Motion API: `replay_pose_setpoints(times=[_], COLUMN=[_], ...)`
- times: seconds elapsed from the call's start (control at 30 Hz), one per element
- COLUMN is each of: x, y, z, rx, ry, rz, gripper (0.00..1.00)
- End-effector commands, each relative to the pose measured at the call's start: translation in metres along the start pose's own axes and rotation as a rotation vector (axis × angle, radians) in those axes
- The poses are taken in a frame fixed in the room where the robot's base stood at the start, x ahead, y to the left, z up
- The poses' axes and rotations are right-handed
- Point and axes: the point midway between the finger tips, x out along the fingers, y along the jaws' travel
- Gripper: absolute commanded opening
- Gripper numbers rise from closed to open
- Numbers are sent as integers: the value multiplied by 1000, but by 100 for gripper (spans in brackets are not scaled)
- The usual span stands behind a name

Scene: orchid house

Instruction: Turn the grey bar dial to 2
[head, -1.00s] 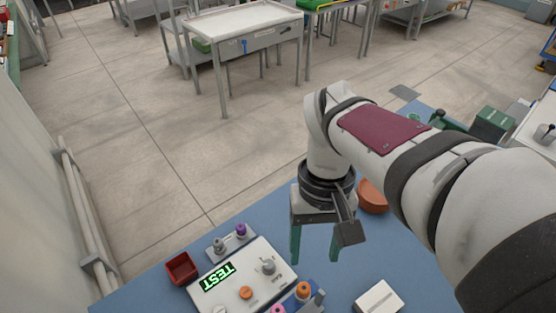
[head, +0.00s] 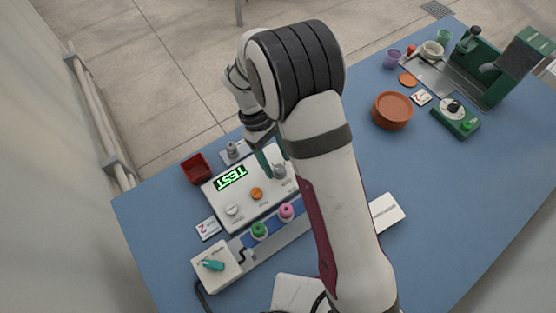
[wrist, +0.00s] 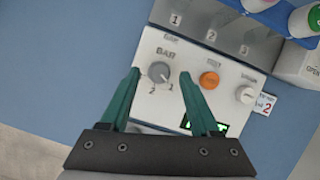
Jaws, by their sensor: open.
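The grey bar dial (wrist: 159,72) is a round knob under the word BAR on a white panel (wrist: 216,65), with a 2 at its lower left and a 1 at its lower right. Its light mark seems to face the 1. In the head view the dial (head: 279,170) shows at the panel's right end, partly behind my arm. My gripper (wrist: 160,73) is open, with one green finger on each side of the dial in the wrist view. I see gaps on both sides; the height over the panel is unclear.
An orange knob (wrist: 209,80), a white knob (wrist: 245,94) and a lit TEST display (head: 231,177) share the panel. A red box (head: 196,168) stands behind it. Green (head: 259,230) and pink (head: 286,211) capped bottles stand in front. A card reading 2 (head: 208,228) lies beside it.

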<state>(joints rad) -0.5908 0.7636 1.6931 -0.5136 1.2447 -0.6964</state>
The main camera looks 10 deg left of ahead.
Motion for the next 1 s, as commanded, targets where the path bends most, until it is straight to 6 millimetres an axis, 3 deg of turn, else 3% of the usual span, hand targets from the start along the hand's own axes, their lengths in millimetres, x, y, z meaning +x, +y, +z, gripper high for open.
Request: replay_pose_setpoints(times=[0.13,0.4,0.77,1.0], x=[14,15,15,15], y=[0,0,0,0], z=[0,0,0,0], rx=[0,1,1,5], ry=[-1,1,1,1], rz=[0,0,0,-1], gripper=[63,63,0,0])
